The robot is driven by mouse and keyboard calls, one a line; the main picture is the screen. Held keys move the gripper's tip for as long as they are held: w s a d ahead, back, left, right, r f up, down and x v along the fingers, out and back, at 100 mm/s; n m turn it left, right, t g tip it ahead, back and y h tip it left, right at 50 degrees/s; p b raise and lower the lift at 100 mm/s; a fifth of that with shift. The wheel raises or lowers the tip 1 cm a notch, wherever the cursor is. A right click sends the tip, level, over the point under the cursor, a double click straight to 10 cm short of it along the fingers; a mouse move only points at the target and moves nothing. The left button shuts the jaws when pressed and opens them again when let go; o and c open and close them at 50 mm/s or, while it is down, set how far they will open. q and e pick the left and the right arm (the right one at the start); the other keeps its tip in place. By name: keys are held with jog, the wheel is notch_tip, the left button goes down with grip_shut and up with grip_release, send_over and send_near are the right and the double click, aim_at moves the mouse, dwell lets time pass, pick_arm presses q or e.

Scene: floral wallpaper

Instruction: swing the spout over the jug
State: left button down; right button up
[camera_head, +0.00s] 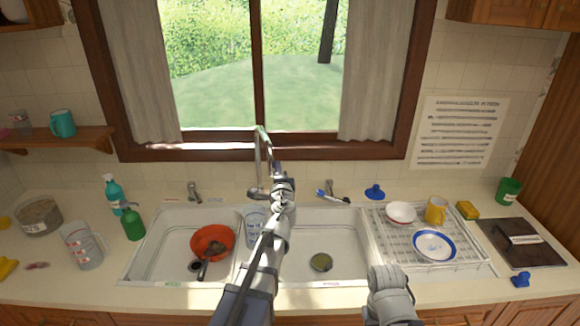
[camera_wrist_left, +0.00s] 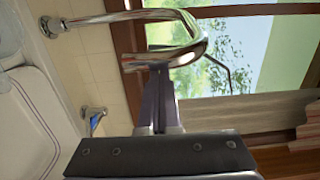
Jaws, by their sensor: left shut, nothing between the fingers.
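The chrome tap with its tall curved spout (camera_head: 258,150) stands behind the middle of the double sink. In the left wrist view the spout (camera_wrist_left: 190,42) crosses the picture just beyond the fingertips. My left gripper (camera_head: 272,178) is shut and empty, beside the spout; its fingers show in the wrist view (camera_wrist_left: 158,85). I cannot tell whether they touch the spout. A clear jug with markings (camera_head: 253,228) stands at the middle of the sink, partly hidden behind my left arm. My right arm shows at the lower right, but I cannot see its gripper.
An orange bowl (camera_head: 222,232) with a dark utensil is in the left basin. Another clear jug (camera_head: 82,246) and green bottles (camera_head: 133,225) stand on the left counter. A dish rack (camera_head: 388,244) holds dishes at the right. A brush (camera_head: 332,196) lies behind the right basin.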

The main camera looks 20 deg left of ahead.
pick_arm(q)
jog(key=s+a, duration=0.4)
jog(key=a, duration=0.2)
jog(key=shift+a, duration=0.25)
jog(key=shift+d, duration=0.15)
dwell(0.3)
